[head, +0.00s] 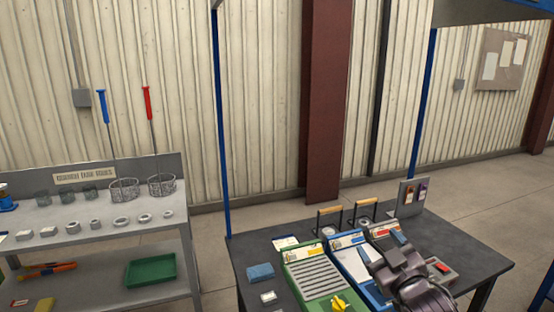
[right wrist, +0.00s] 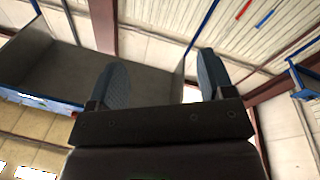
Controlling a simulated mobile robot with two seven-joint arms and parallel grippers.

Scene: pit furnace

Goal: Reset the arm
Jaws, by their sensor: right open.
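My right gripper (head: 382,247) is over the right part of the dark workbench (head: 461,243) in the head view. Its fingers are apart and nothing is between them. In the right wrist view the two fingers of the right gripper (right wrist: 160,80) stand wide apart, with the wall and roof area behind them. My left gripper is not in view.
On the bench are a green tray (head: 304,283), a blue tray (head: 345,262), a blue block (head: 260,272) and two wooden-handled tools (head: 328,218). A grey shelf (head: 110,232) with wire baskets (head: 124,190) and metal rings stands left. Blue posts (head: 221,120) rise beside the bench.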

